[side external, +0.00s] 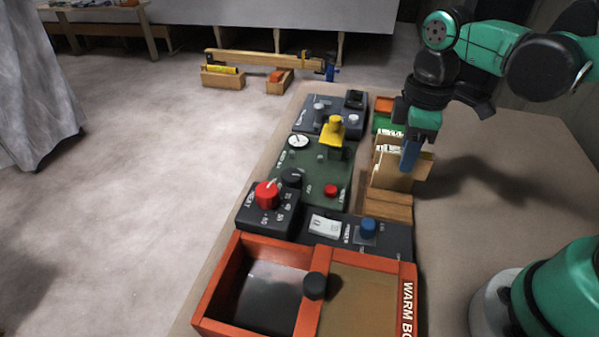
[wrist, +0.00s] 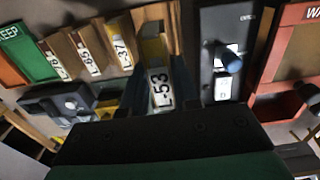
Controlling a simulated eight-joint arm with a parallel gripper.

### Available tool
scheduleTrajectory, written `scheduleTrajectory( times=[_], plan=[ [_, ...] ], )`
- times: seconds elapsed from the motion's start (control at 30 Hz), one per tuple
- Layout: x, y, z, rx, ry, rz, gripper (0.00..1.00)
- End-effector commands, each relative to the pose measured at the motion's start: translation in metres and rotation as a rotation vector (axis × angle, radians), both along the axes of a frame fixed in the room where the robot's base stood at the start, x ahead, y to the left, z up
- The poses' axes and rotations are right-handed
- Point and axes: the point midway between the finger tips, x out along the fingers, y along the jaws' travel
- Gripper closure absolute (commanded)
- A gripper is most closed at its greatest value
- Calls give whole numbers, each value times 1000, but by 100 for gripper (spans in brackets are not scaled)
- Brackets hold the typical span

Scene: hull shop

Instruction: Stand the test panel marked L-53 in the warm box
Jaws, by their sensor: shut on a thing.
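The test panel marked L-53 (wrist: 160,88) shows its white label between the fingers of my gripper (wrist: 162,100) in the wrist view. My gripper (side external: 409,158) is shut on it at the wooden rack (side external: 390,205) in the side view. The panel looks still at the rack's near part; whether it is clear of its slot I cannot tell. The warm box (side external: 217,290) is orange-red, at the near end of the bench. Its left part is open and dark inside; a tan cover with a black knob (side external: 315,285) lies over the right part.
Other labelled panels, one marked L-37 (wrist: 121,53), stand in the rack. A green piece marked KEEP (wrist: 35,60) is beyond them.

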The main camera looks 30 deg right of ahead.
Motion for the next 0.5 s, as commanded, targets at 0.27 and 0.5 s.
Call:
scheduleTrajectory(
  times=[0.27, 0.5],
  plan=[
    [0, 0, 41, 0, 0, 0, 100],
    [12, 47, 48, 0, 0, 11, 100]
  ],
)
